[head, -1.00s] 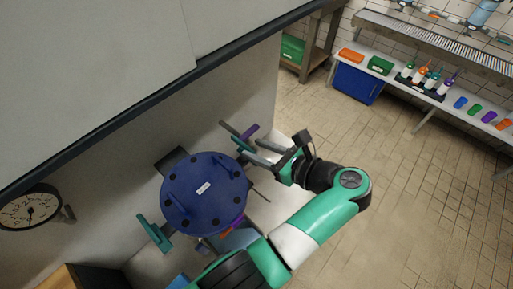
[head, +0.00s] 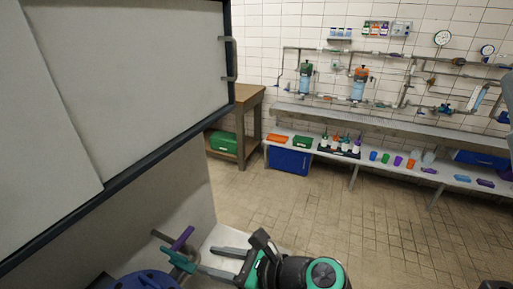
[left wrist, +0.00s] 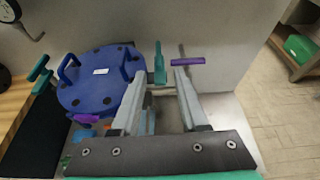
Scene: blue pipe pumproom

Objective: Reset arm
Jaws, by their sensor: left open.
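My left gripper (head: 208,260) is at the bottom of the head view, its two grey fingers pointing left. In the left wrist view the fingers (left wrist: 160,84) are spread apart and no object is clearly held. A teal handle (left wrist: 159,62) shows between the fingertips, and a purple bar handle (left wrist: 188,61) is by the right fingertip; I cannot tell if they touch. Both handles also show in the head view, teal (head: 179,262) and purple (head: 183,238). A round blue lid (left wrist: 100,82) with dark bolts lies left of the fingers. My right gripper is not visible.
A pale cabinet wall (head: 120,90) stands at the left. A wooden table (head: 246,105) and a long bench (head: 350,165) with bottles and coloured items line the far side. The tiled floor (head: 310,215) between is clear.

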